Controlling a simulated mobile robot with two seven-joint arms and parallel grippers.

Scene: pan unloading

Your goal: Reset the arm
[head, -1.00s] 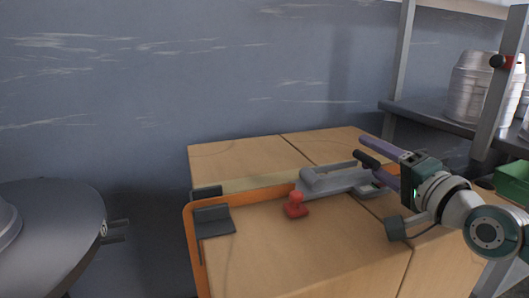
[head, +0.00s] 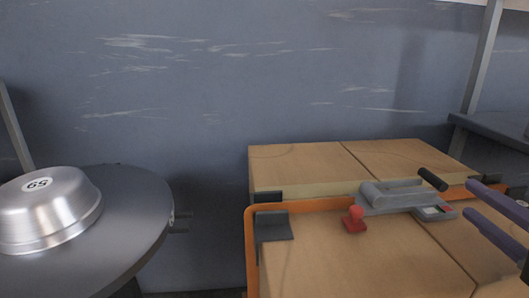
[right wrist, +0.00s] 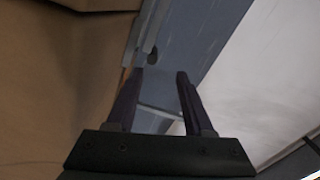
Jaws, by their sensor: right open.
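My right gripper (head: 480,205) is at the right edge of the head view, with two purple fingers spread apart and nothing between them. In the right wrist view the open fingers (right wrist: 160,75) show with an empty gap, and brown cardboard (right wrist: 60,60) lies on the left. The rest of my right arm is mostly out of the head view. My left gripper does not show.
A silver pan (head: 50,215) marked 59 sits upside down on a round dark table (head: 135,225) at the left. A red knob-shaped object (head: 354,220) and a dark clip (head: 273,226) are by the orange strip (head: 250,250) on the boxes. A shelf (head: 495,128) stands at the right.

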